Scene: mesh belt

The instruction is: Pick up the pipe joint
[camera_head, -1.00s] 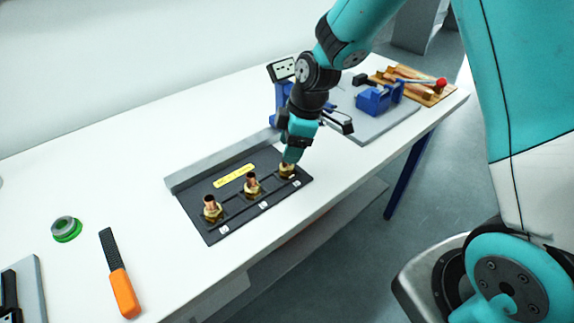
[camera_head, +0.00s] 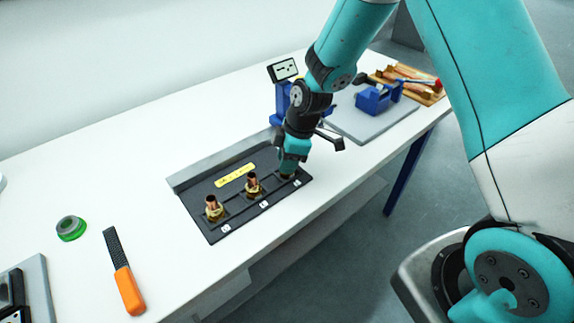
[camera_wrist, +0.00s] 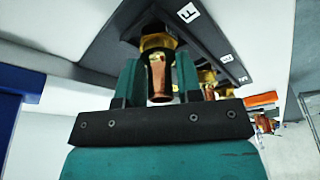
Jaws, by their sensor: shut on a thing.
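The pipe joint (camera_wrist: 158,76) has a copper tube and a brass nut, seen in the wrist view between my fingers. It sits at the right-hand slot of the dark tray (camera_head: 213,231), and my gripper (camera_head: 288,168) covers most of it in the head view. My gripper (camera_wrist: 158,82) is shut on it, one finger at each side of the copper tube. The nut still appears at the tray surface; I cannot tell if it is lifted. Two similar joints stand upright in the tray, one in the middle (camera_head: 253,186) and one at the left (camera_head: 213,208).
A green tape roll (camera_head: 71,228) and an orange-handled rasp (camera_head: 127,285) lie left of the tray.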

